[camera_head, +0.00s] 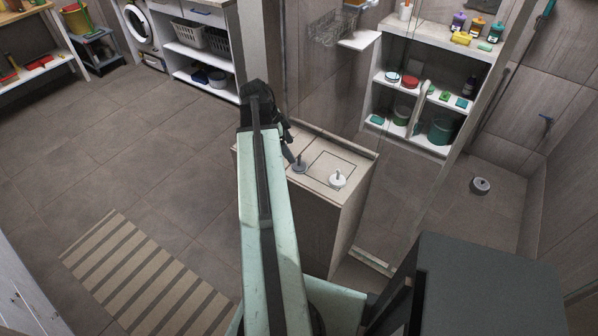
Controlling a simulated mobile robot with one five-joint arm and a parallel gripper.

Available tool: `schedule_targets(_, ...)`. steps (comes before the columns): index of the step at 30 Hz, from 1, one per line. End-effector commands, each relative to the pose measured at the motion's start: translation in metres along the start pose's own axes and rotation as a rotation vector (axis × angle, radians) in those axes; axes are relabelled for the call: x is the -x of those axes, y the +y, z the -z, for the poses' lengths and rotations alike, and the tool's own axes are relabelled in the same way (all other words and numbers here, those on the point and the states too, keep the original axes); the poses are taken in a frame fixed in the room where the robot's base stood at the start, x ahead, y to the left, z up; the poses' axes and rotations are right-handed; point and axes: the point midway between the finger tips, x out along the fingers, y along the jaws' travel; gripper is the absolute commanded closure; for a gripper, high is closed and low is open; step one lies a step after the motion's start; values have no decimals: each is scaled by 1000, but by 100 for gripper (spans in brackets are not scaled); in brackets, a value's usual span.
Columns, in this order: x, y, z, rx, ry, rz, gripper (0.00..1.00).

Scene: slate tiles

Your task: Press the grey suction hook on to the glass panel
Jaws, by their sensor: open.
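The grey suction hook (300,166) stands on top of a low cabinet, its round base down and its stem up. A white suction hook (337,180) stands to its right on the same top. My gripper (290,155) is open, pointing down just left of and above the grey hook. I cannot tell whether its fingers touch the hook, and the arm partly hides them. The clear glass panel (398,205) stands to the right of the cabinet, with shelves showing through it.
The cabinet top (322,149) is otherwise mostly clear. White shelves (440,102) with bottles and tubs stand behind. A round grey object (480,186) lies on the shower floor. A striped mat (150,275) lies at the lower left, with open tiled floor above it.

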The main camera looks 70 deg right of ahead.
Motion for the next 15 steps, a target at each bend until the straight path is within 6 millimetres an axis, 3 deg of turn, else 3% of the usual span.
schedule_targets(6, -25, 1, -2, 2, -1, 0, 23)
schedule_targets(11, -26, 1, 0, 4, -1, 1, 23)
schedule_targets(15, -43, 3, 1, 4, -1, 0, 23)
